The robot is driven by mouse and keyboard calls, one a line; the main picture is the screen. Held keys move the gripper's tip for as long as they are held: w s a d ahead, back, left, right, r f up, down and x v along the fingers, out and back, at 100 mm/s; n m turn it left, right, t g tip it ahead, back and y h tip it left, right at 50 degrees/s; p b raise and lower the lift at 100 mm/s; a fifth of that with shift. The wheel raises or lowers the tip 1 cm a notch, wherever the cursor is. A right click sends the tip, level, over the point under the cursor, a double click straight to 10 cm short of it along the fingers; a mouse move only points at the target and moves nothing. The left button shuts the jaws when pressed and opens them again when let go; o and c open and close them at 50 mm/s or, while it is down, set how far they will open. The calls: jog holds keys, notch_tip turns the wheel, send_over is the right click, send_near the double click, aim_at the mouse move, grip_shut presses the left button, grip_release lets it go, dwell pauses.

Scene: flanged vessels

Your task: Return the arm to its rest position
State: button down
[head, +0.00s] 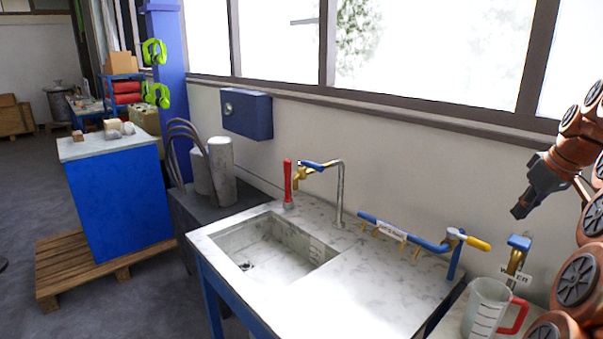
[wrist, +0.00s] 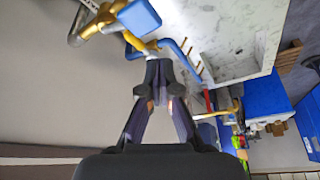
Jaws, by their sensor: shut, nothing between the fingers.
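My gripper (head: 519,211) hangs at the right of the head view, on my orange arm. It is shut and empty, and it points down to the left, in front of the wall below the window. In the wrist view its dark fingers (wrist: 158,75) come together at the middle. In that view, a blue-handled tap (wrist: 138,16) and the sink counter (wrist: 225,65) show beyond the fingertips. In the head view the gripper is apart from the blue pipe rail (head: 405,235) and the tap marked WATER (head: 517,262).
A measuring jug (head: 487,308) with a red handle stands below my gripper. The marble counter (head: 345,285) holds a sink (head: 275,245), a curved faucet (head: 340,190) and a red-handled fitting (head: 288,180). A blue cabinet (head: 115,195) stands on a pallet at left. Floor at far left is clear.

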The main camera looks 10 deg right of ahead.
jog(key=s+a+f+g+y, duration=0.15)
jog(key=s+a+f, duration=0.25)
jog(key=a, duration=0.9)
jog(key=s+a+f+g+h, duration=0.1)
jog(key=s+a+f+g, duration=0.2)
jog(key=a, duration=1.1)
jog(key=s+a+f, duration=0.2)
jog(key=s+f, duration=0.2)
jog(key=s, duration=0.3)
jog(key=s+a+f+g, duration=0.1)
jog(key=s+a+f, duration=0.2)
jog(key=s+f, duration=0.2)
jog(key=s+a+f+m+h, duration=0.1)
jog(key=s+a+f, duration=0.2)
jog(key=s, duration=0.8)
jog(key=shift+f+g, duration=0.35)
jog(key=shift+f, duration=0.35)
